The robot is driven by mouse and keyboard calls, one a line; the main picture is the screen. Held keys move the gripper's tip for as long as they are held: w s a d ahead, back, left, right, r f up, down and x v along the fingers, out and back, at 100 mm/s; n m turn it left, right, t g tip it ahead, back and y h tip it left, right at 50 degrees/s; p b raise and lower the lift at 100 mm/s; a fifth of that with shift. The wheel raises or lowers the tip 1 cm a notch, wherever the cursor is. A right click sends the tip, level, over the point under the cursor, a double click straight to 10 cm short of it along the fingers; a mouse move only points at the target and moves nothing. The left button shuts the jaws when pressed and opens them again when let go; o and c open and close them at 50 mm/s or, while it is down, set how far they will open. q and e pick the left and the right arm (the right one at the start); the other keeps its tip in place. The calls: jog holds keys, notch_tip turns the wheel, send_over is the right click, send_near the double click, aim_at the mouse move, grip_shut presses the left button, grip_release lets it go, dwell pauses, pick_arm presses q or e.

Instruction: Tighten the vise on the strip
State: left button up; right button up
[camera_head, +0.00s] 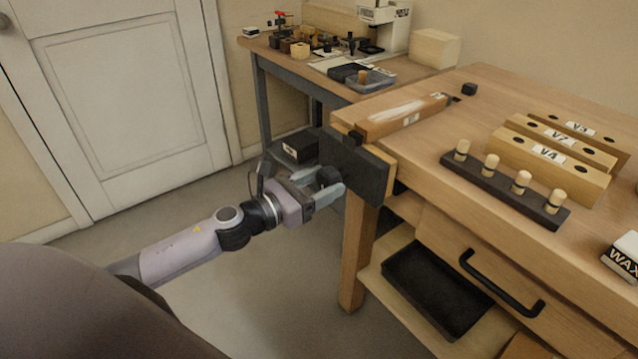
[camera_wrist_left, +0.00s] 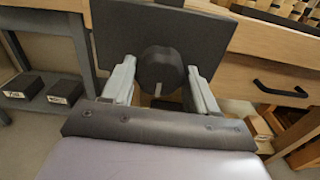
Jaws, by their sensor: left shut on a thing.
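The vise (camera_head: 357,168) is a dark plate with a wooden lining at the left end of the workbench. Its round black knob (camera_wrist_left: 161,70) faces my left gripper (camera_head: 335,188). In the left wrist view my left gripper (camera_wrist_left: 160,88) has one finger on each side of the knob and is shut on it. The wooden strip (camera_head: 402,115), with a pale streak and a small label, lies on the bench top with its near end at the vise. Whether the vise jaw touches the strip cannot be told. My right gripper is not in view.
Wooden blocks labelled V4 (camera_head: 548,154), V7 and V3 and a dark rack of pegs (camera_head: 503,190) stand on the bench. A drawer handle (camera_head: 502,284) sticks out in front. A grey side table (camera_head: 283,66) stands behind; open floor lies left.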

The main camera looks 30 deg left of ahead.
pick_arm(q)
jog(key=shift+f+m+b, duration=0.15)
jog(key=shift+m+b, duration=0.2)
jog(key=shift+m, duration=1.65)
jog(key=o, duration=0.9)
